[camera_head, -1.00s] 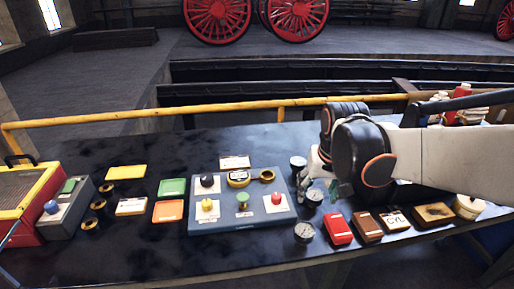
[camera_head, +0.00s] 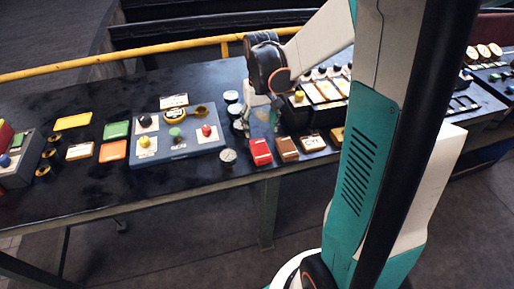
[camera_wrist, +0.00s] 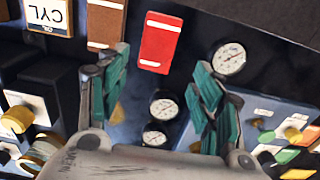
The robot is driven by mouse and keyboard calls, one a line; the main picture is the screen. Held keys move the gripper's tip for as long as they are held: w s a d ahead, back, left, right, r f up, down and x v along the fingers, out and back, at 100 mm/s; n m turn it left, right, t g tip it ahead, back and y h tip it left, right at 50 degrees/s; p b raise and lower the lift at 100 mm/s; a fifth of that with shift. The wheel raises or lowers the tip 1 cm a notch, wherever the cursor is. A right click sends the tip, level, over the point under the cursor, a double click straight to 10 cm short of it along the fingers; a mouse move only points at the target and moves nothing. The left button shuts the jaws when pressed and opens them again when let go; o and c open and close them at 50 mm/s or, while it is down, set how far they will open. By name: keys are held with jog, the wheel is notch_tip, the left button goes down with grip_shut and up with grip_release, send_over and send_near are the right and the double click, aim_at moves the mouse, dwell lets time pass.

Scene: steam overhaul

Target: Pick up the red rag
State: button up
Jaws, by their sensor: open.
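The red rag (camera_head: 260,151) is a flat, folded red piece with white stripes, lying near the front edge of the dark bench. It also shows at the top middle of the wrist view (camera_wrist: 158,43). My gripper (camera_head: 262,120) is over the bench just behind the rag. In the wrist view my gripper (camera_wrist: 160,82) has its teal-padded fingers spread apart with nothing held between them. The rag lies ahead of the fingertips, roughly centred between them, and appears apart from them.
A brown folded piece (camera_head: 287,149) lies close right of the rag, with a CYL-labelled piece (camera_wrist: 48,15) beyond. A round gauge (camera_head: 228,156) is left of the rag. More gauges (camera_wrist: 164,108) show between the fingers. A button panel (camera_head: 180,147) stands further left.

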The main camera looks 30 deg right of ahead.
aim_at(260, 149)
notch_tip(260, 149, down, 11)
jog(key=b, duration=0.4)
jog(key=shift+d+f, duration=0.1)
jog(key=shift+f, duration=0.1)
jog(key=shift+r, duration=0.1)
jog(key=shift+c, duration=0.6)
jog(key=c, duration=0.8)
notch_tip(260, 149, up, 20)
jog(key=p, duration=0.6)
jog(key=shift+p, duration=0.35)
